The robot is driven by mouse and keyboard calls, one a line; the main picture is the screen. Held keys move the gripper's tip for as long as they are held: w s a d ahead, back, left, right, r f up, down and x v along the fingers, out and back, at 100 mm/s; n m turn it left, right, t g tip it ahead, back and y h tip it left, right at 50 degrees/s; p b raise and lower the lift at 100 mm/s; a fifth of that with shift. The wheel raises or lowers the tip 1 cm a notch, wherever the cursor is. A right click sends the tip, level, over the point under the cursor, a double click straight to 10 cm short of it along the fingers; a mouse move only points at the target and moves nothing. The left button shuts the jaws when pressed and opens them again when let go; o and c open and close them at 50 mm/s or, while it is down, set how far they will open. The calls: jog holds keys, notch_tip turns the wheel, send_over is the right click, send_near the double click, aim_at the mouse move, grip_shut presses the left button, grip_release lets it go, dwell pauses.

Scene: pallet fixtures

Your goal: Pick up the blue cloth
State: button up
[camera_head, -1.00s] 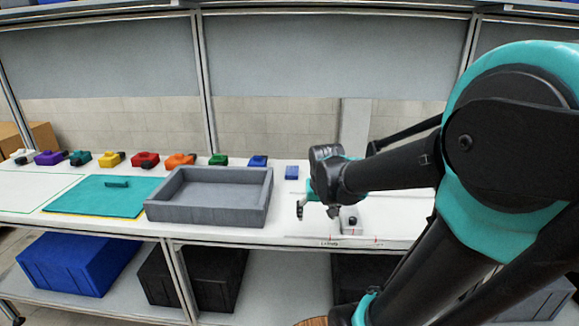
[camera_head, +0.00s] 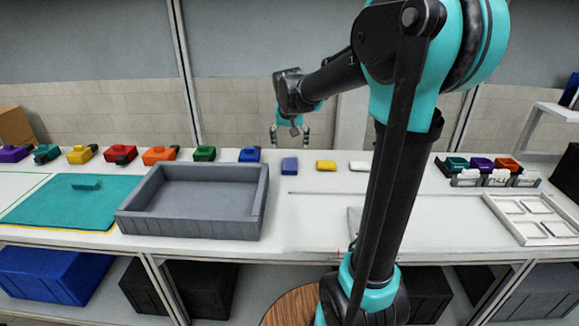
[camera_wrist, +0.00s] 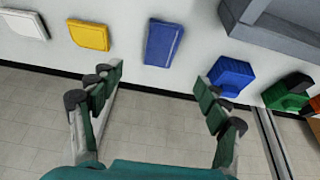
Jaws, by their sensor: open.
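The blue cloth (camera_head: 290,166) is a small flat folded rectangle on the white table, between a blue block-like item and a yellow cloth. It also shows in the wrist view (camera_wrist: 163,45), near the top centre. My gripper (camera_head: 290,134) is open and empty, above the back of the table near the blue cloth. In the wrist view my gripper (camera_wrist: 158,78) has its fingers spread wide, and the cloth lies beyond them, between their directions and apart from both. Nothing hides the cloth.
Close beside the cloth are a yellow cloth (camera_head: 326,166), a white cloth (camera_head: 360,166) and the blue item (camera_head: 249,154). A grey tray (camera_head: 190,225) stands to the front left. A white slotted frame (camera_head: 530,218) lies at right. The middle table is clear.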

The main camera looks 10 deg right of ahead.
aim_at(290, 164)
jog(key=x, duration=1)
jog(key=shift+f, duration=0.25)
jog(key=shift+w+f, duration=0.15)
jog(key=shift+f, duration=0.25)
jog(key=shift+f, duration=0.25)
jog(key=c, duration=1.2)
jog(key=shift+r, duration=0.1)
notch_tip(290, 164, up, 20)
jog(key=shift+r, duration=0.15)
